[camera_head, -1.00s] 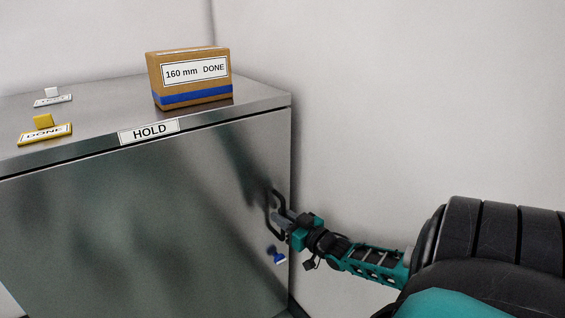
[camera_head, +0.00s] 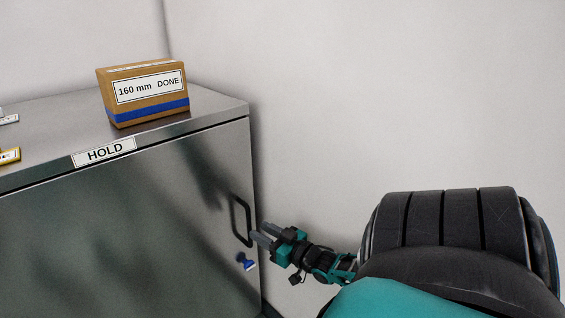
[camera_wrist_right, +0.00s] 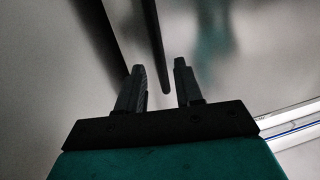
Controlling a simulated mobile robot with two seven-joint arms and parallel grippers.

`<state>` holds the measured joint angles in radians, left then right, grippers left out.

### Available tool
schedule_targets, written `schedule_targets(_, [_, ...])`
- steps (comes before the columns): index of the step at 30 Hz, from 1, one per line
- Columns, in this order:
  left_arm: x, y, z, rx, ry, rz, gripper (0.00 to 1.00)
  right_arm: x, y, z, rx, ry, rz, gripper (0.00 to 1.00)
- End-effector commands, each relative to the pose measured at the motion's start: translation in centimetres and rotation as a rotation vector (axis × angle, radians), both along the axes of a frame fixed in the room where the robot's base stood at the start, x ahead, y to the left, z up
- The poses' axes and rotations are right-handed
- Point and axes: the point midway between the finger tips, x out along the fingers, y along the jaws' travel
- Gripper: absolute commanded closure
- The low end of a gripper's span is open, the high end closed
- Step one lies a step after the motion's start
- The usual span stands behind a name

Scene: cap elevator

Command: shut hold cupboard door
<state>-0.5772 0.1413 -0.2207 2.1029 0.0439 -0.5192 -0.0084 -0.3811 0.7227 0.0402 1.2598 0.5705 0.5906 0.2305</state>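The HOLD cupboard (camera_head: 110,235) is a steel cabinet with a HOLD label (camera_head: 105,152) on its top front edge. Its door lies flush with the front in the head view, with no gap that I can see. A dark bar handle (camera_head: 235,222) stands near the door's right edge, above a blue key or tag (camera_head: 246,262). My right gripper (camera_head: 262,238) is just right of the handle, fingers apart and empty. The right wrist view shows its two spread fingers (camera_wrist_right: 160,88) with the dark handle bar (camera_wrist_right: 152,45) beyond them. My left gripper is not in view.
A cardboard box (camera_head: 147,92) marked 160 mm DONE stands on the cupboard top. A yellow DONE marker (camera_head: 9,156) and a white one (camera_head: 8,119) are cut by the left edge. A bare wall (camera_head: 370,100) stands behind and right.

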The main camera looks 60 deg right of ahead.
Motion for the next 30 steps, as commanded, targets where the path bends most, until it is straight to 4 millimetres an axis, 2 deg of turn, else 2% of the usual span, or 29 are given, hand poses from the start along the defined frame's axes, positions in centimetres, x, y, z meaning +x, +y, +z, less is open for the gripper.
schedule_targets(1, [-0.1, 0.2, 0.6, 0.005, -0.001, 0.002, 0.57, -1.4, 0.2, 0.3, 0.002, 0.005, -0.001, 0.65])
schedule_targets(6, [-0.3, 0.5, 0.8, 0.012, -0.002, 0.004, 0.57, -4.7, 0.6, 0.2, 0.001, 0.002, -0.001, 0.65])
schedule_targets(12, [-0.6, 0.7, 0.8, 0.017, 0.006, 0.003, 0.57, -6.9, 0.9, 0.1, 0.000, 0.001, 0.000, 0.65])
schedule_targets(30, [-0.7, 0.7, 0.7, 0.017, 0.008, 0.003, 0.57, -7.3, 0.9, 0.0, 0.000, -0.001, 0.000, 0.65])
